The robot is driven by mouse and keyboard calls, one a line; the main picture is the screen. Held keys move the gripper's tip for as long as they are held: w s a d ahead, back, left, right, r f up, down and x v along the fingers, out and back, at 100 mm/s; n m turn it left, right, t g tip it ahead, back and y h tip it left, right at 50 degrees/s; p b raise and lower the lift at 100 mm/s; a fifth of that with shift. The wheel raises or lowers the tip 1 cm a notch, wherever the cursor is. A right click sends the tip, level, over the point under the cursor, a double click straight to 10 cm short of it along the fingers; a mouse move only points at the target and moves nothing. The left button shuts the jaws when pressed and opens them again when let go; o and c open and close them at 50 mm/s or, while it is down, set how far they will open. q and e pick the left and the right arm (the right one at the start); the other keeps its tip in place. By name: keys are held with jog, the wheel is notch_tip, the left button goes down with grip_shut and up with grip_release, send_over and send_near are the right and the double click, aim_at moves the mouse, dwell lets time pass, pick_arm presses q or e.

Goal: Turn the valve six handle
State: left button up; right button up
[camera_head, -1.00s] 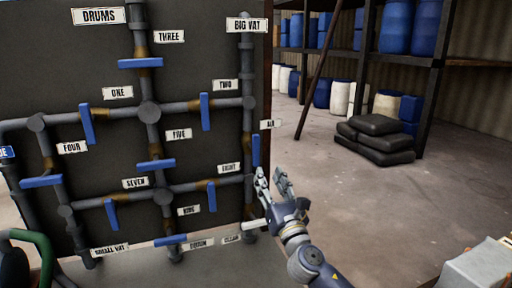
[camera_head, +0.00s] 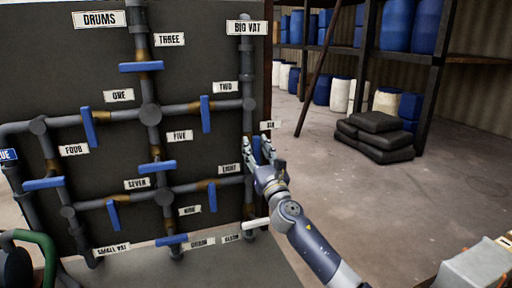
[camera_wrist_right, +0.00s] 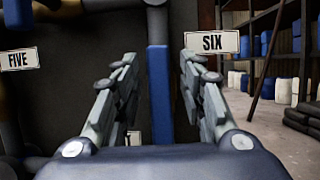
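The valve six handle (camera_head: 257,146) is a blue upright bar on the right-hand vertical pipe of the board, beside the white "SIX" label (camera_head: 271,125). My right gripper (camera_head: 258,146) is at this handle, with its fingers open. In the right wrist view the blue handle (camera_wrist_right: 159,95) stands upright between the two spread fingers (camera_wrist_right: 158,92), with a gap on each side. The "SIX" label (camera_wrist_right: 211,42) is just right of it there. In the head view my gripper hides the handle's lower part. My left gripper is not in view.
Other blue handles sit on the pipes, such as valve two (camera_head: 205,114) and valve five (camera_head: 157,167). Right of the board is open floor (camera_head: 330,180), with black sacks (camera_head: 375,137) and shelving behind.

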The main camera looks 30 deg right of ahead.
jog(key=shift+w, duration=0.1)
grip_shut()
